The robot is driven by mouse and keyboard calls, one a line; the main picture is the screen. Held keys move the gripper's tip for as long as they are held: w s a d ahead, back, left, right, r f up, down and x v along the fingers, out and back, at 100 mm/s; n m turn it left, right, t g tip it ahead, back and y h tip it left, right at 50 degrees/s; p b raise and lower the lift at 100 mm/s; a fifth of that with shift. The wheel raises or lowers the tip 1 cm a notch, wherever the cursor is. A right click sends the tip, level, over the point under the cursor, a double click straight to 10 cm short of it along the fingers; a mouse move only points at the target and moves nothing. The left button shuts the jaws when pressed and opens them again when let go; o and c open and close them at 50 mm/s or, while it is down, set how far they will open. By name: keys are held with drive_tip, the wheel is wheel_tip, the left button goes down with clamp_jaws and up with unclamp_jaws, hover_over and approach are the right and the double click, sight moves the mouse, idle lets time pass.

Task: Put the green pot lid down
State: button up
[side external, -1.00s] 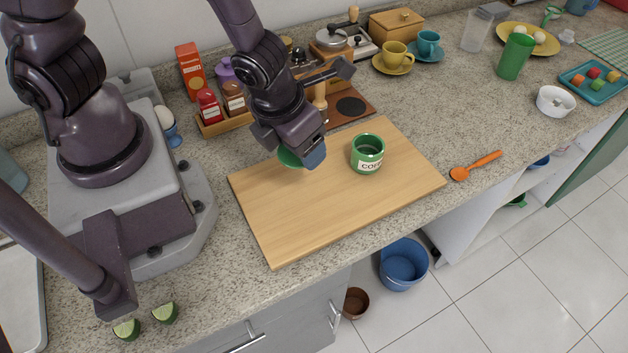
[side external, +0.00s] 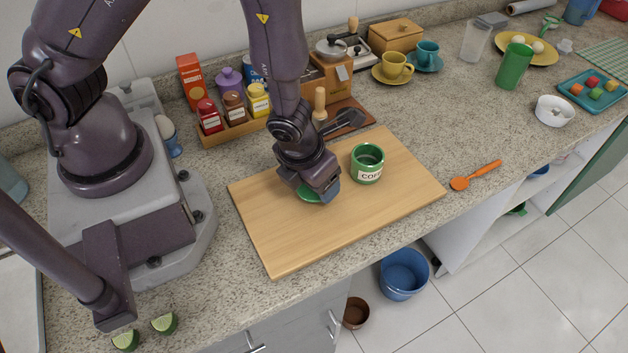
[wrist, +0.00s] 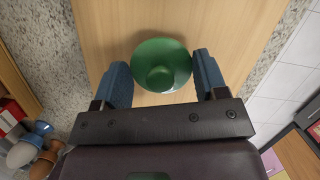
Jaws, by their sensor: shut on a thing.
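The green pot lid (side external: 310,196) is low over the wooden board (side external: 285,235), left of the green pot; I cannot tell whether it touches the board. In the wrist view the lid (wrist: 176,55) shows from above, round with a central knob, between the two blue fingers. My gripper (wrist: 162,78) is shut on the lid; in the side view my gripper (side external: 322,190) points down and hides part of it. The green pot (side external: 367,172), with white lettering on its label, stands upright and uncovered on the board.
A spice rack (side external: 232,130) with several jars and a wooden utensil stand behind the board. An orange spoon (side external: 475,176) lies right of it. The board's front and left parts are clear. The counter's front edge runs close to the board's near corner.

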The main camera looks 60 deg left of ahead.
drive_tip(key=shift+f, duration=0.6)
drive_tip(key=shift+f, duration=0.15)
drive_tip(key=o, duration=0.9)
drive_tip(key=v, duration=1.2)
drive_tip(key=shift+r, duration=0.25)
